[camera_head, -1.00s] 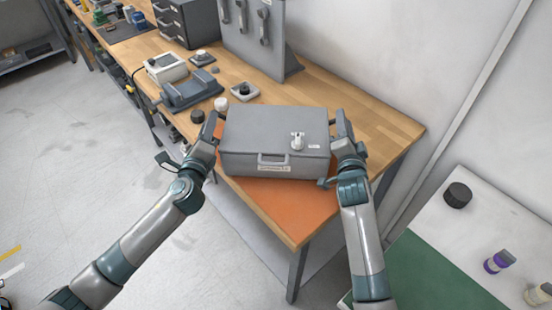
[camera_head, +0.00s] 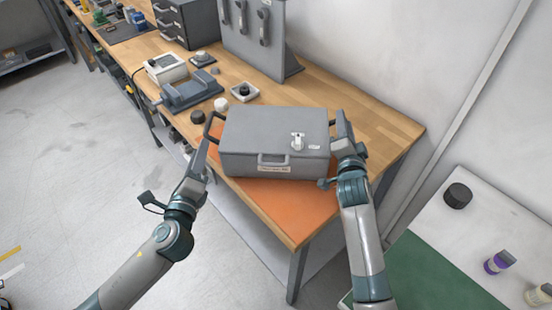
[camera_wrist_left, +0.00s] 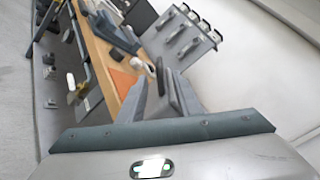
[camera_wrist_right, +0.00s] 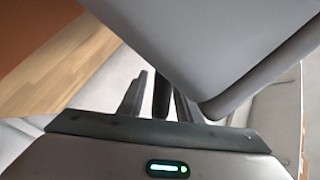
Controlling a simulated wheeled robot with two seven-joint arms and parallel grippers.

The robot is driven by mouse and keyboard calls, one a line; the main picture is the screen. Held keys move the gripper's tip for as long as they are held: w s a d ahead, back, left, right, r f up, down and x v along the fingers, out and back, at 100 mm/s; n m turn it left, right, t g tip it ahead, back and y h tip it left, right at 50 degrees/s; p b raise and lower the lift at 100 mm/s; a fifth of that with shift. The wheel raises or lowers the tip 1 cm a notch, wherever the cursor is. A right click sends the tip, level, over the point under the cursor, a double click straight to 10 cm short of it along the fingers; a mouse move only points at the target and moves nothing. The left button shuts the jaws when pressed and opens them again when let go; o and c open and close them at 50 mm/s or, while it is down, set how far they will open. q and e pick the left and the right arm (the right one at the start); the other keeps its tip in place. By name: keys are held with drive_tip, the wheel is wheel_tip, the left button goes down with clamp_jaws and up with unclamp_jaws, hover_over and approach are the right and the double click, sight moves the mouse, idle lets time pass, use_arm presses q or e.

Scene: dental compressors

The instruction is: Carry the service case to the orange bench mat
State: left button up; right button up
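The grey service case (camera_head: 274,138) sits level on the orange bench mat (camera_head: 290,205) at the bench's near end, with its front latch handle and white label facing me. My right gripper (camera_head: 342,124) is at the right end of the case. In the right wrist view its fingers are open on either side of the dark right handle (camera_wrist_right: 161,95), with slim gaps showing.
Behind the case are a small white tray with a black knob (camera_head: 245,91), a dark grey cradle (camera_head: 192,92) and an upright tool panel (camera_head: 262,40). A dark drawer unit (camera_head: 185,22) stands further back. A white table with a green mat (camera_head: 425,275) is at the lower right.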

use_arm(q)
drive_tip(key=shift+s, duration=0.6)
use_arm(e)
drive_tip(key=shift+s, duration=0.15)
drive_tip(key=s+a, duration=0.1)
drive_tip(key=s, duration=1)
drive_tip(key=shift+s, duration=0.35)
use_arm(q)
drive_tip(key=shift+r, duration=0.1)
use_arm(e)
drive_tip(key=shift+r, duration=0.1)
